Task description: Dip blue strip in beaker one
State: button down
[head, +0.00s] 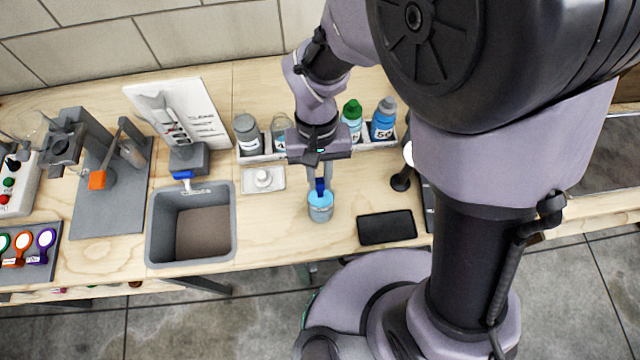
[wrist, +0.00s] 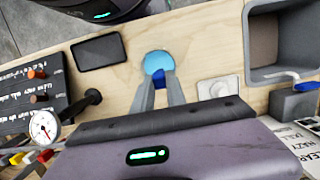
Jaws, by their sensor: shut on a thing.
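My gripper (head: 319,171) is shut on a dark blue strip (head: 320,187) and points down above a small beaker (head: 320,206) with light blue liquid. The beaker stands on the wooden bench near its front edge. In the wrist view, the fingers reach to the beaker (wrist: 158,62), and the blue strip (wrist: 158,78) shows between the fingertips at the beaker's near side. The strip's lower end is at or over the beaker's mouth. I cannot tell whether it touches the liquid.
A grey sink (head: 160,225) lies left of the beaker, and a white dish (head: 250,180) is behind it to the left. A black slab (head: 387,227) lies to its right. A rack with several bottles (head: 383,118) stands behind. Bare bench surrounds the beaker.

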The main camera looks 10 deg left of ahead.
notch_tip(320, 180, up, 10)
jog(key=p, duration=0.9)
jog(key=shift+r, duration=0.15)
dwell(0.6)
notch_tip(320, 180, up, 5)
jog(key=p, duration=0.4)
dwell(0.4)
